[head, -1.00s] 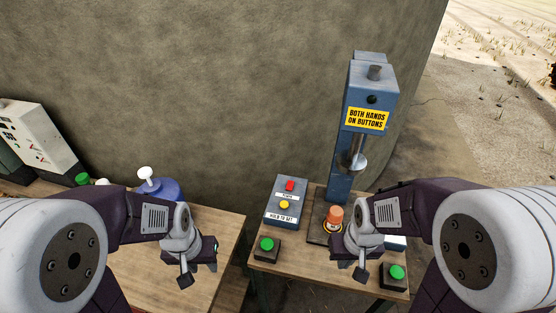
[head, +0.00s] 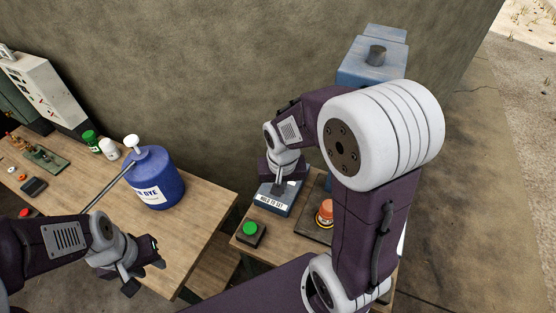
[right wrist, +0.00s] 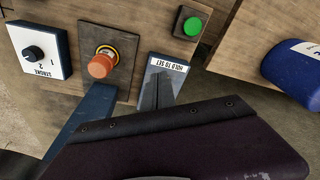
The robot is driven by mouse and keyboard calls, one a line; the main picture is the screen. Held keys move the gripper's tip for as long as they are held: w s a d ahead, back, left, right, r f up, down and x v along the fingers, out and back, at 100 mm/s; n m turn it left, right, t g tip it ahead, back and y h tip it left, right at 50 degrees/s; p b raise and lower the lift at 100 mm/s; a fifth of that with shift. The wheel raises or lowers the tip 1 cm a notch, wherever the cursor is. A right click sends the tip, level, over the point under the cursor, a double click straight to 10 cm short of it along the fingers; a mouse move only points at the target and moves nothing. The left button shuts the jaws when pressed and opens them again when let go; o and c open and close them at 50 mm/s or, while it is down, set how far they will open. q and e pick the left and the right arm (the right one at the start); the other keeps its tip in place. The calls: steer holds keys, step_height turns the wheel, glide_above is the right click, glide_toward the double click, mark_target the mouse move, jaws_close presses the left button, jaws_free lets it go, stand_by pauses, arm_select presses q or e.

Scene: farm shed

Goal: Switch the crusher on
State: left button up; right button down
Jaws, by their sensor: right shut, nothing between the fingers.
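The crusher is a blue press (head: 372,68) at the right bench, partly hidden behind my right arm. Its blue control box (head: 275,203) shows its "HOLD TO SET" label, also in the right wrist view (right wrist: 168,66). The red and yellow controls on the box are hidden now. My right gripper (right wrist: 158,95) is shut and empty, its fingertips over the box beside the label; contact cannot be told. An orange mushroom button (head: 325,210) and a green button (head: 250,229) sit nearby. My left gripper (head: 157,263) is over the left bench's front edge; its jaws are unclear.
A blue dye can (head: 156,180) with a long spout stands on the left bench (head: 190,225), near my left gripper. A white stroke dial (right wrist: 40,50) is beside the mushroom button. A gap separates the two benches. A concrete wall (head: 200,60) stands behind.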

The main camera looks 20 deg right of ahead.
steer(key=w+d+f+m+h+b, duration=0.1)
steer(key=w+d+m+b, duration=0.1)
steer(key=w, duration=0.6)
steer(key=w+d+f+m+h+b, duration=0.1)
steer(key=w+d+f+m+b, duration=0.1)
steer(key=w+d, duration=0.5)
steer(key=shift+w+d+f+m+t+h+b, duration=0.3)
steer(key=shift+w+m+t+b, duration=0.1)
steer(key=shift+w+m+b, duration=0.45)
steer(key=shift+s, duration=0.1)
steer(key=x, duration=0.4)
steer(key=p+x, duration=0.1)
steer(key=x, duration=0.8)
steer(key=shift+s+a+f+p, duration=0.1)
steer(key=shift+a+f+p, duration=0.15)
steer(key=shift+f, duration=0.35)
